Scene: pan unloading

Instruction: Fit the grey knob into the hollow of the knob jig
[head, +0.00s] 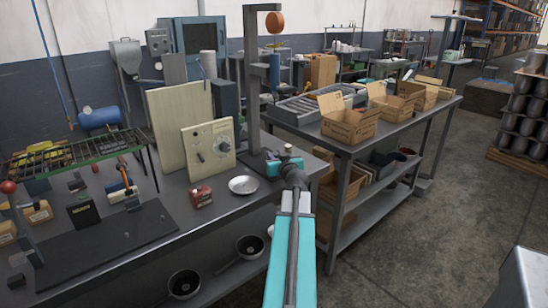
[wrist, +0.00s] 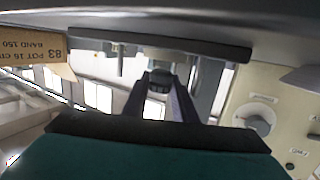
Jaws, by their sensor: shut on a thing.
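My gripper (wrist: 158,98) shows in the wrist view with its two fingers closed in on a small dark grey piece, the grey knob (wrist: 158,82), at their tips. In the head view my teal arm reaches up to the bench beside the base of a tall grey post, and its end hides the fingers and knob there.
A round metal dish (head: 243,185) and a red box (head: 201,196) lie left of my arm on the bench. A cream panel with a dial (head: 208,148) stands behind them. The tall grey post (head: 250,90) rises close by. Cardboard boxes (head: 348,120) stand on the right-hand bench.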

